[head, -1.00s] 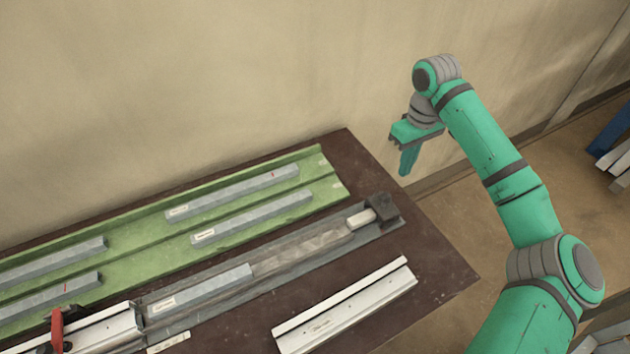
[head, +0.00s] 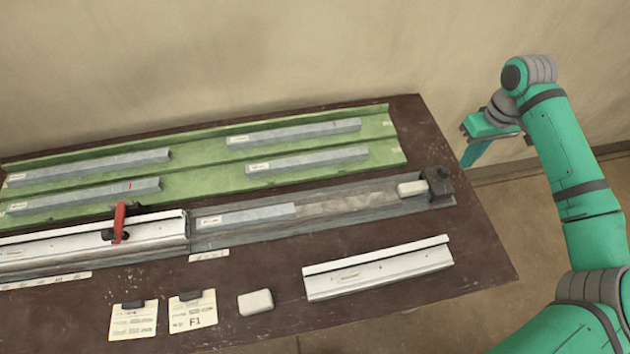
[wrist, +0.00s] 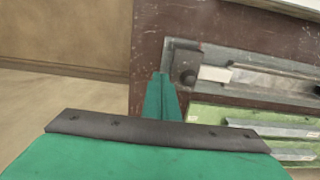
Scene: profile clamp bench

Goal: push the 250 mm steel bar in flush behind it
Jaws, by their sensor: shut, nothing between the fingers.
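A grey steel bar (head: 245,216) with a pale label lies in the grey channel (head: 330,222) on the bench. Its left end is close to the end of a white profile (head: 60,244); I cannot tell whether they touch. Bare channel floor lies to its right, up to a pale block (head: 411,189) by the dark end stop (head: 437,184). Several similar bars, such as one (head: 308,160), lie in the green tray (head: 215,178). The labels are too small to read. My gripper (head: 468,163) is shut and empty, off the bench's right end; its fingers (wrist: 162,95) show near the stop in the wrist view.
A red clamp lever (head: 119,222) stands up at the white profile. A loose white profile (head: 378,268) lies in front of the channel. Two clipped cards (head: 133,320) (head: 193,311) and a small pale block (head: 256,302) lie at the front. A wall stands behind the bench.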

